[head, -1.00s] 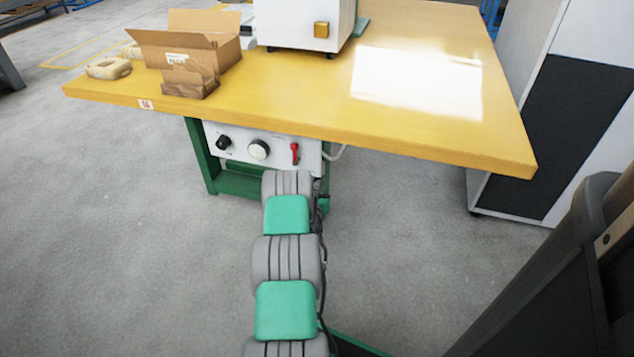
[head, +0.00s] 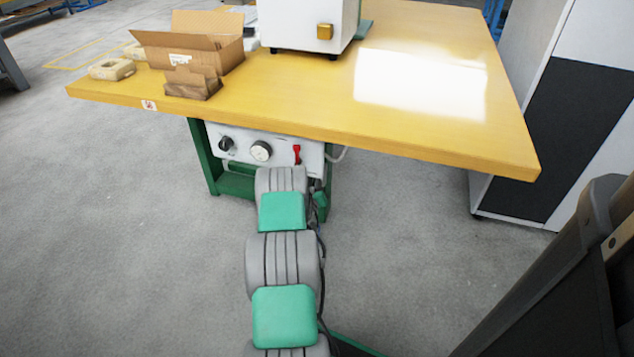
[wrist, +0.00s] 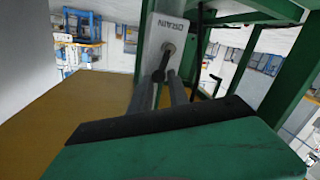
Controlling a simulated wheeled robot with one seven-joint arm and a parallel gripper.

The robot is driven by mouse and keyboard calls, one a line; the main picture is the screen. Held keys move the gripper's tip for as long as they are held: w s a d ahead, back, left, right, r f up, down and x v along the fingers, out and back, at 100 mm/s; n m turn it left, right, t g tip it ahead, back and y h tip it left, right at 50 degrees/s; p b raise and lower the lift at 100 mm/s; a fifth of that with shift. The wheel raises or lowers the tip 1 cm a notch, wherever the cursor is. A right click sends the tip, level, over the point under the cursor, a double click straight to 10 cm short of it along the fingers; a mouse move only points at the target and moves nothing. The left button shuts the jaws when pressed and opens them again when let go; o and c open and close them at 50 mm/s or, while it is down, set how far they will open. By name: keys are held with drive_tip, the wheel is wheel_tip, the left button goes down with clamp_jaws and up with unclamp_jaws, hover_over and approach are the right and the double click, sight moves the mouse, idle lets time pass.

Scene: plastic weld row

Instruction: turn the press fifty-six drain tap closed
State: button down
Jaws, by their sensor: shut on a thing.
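In the wrist view, the drain tap (wrist: 167,50) is a small dark fitting on a pale plate marked DRAIN (wrist: 172,27). Its dark lever hangs down between the two grey fingers of my gripper (wrist: 163,84). My gripper is shut on this lever, and the fingers partly cover it. How far the tap is turned is hard to tell. In the head view, my arm reaches under the yellow table and hides the gripper and the tap.
The yellow table (head: 300,105) overhangs a white panel with a black knob (head: 226,143), a round gauge (head: 261,151) and a red switch (head: 297,154). Green legs (head: 205,165) flank it. An open cardboard box (head: 190,50) stands on top. A cabinet (head: 600,125) is at right.

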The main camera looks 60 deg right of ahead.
drive_tip(key=shift+w+a+f+n, duration=0.25)
drive_tip(key=shift+f+n, duration=0.2)
drive_tip(key=shift+n, duration=0.45)
drive_tip(key=shift+a+f, duration=0.1)
drive_tip(key=c, duration=1.6)
unclamp_jaws()
drive_tip(key=o, duration=0.3)
drive_tip(key=shift+r, duration=0.25)
drive_tip(key=shift+o, duration=0.2)
drive_tip(key=shift+w+r, duration=0.1)
drive_tip(key=p+v, duration=0.1)
drive_tip(key=v, duration=0.6)
drive_tip(key=shift+a+r, duration=0.2)
drive_tip(key=shift+a, duration=0.05)
drive_tip(key=shift+c, duration=0.3)
